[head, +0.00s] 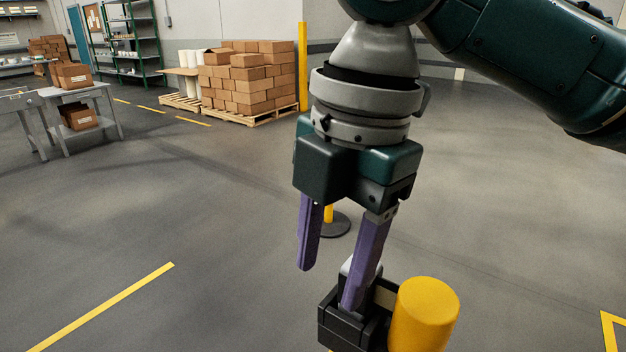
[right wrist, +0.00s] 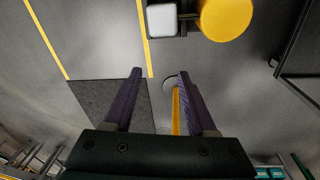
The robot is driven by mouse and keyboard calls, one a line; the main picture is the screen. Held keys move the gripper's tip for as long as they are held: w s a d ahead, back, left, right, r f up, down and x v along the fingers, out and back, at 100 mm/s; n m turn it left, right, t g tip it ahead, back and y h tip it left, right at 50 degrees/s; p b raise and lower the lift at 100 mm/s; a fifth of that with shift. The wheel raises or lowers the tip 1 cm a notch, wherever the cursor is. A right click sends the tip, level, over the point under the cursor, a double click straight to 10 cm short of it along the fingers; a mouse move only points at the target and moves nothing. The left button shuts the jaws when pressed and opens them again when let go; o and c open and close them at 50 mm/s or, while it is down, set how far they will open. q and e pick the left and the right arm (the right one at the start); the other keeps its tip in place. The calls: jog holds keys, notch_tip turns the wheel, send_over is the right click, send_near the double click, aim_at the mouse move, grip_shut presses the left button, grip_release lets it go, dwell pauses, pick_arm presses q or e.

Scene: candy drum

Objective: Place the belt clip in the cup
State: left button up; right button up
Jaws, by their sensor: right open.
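My right gripper (head: 328,288) hangs pointing down in the head view, its two purple fingers spread with nothing between them. In the right wrist view the same gripper (right wrist: 161,74) is open and empty. I cannot make out a belt clip or a cup for certain in either view. A yellow cylinder (head: 425,315) stands beside a black blocky part (head: 343,328) low in the head view, behind or below the right fingertip. The yellow cylinder (right wrist: 226,16) also shows at the top of the right wrist view, right of a pale square part (right wrist: 162,20). My left gripper is out of view.
A thin yellow post on a dark round base (head: 336,226) stands on the floor behind the fingers. Stacked boxes on a pallet (head: 248,80), a grey table (head: 82,97) and green shelves (head: 130,45) are farther back. The floor between is mostly clear.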

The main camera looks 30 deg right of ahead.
jog(key=s+a+f+m+t+y, duration=0.1)
jog(key=s+a+f+m+y, duration=0.1)
jog(key=s+a+f+m, duration=0.25)
jog(key=s+d+f+m+t+h, duration=0.1)
jog(key=s+d+f+m+h, duration=0.2)
jog(key=m, duration=1.1)
jog(key=s+d, duration=0.3)
jog(key=s, duration=0.3)
jog(key=shift+s+d+f+t, duration=0.3)
jog(key=shift+d+f+t, duration=0.05)
jog(key=shift+d+t, duration=0.05)
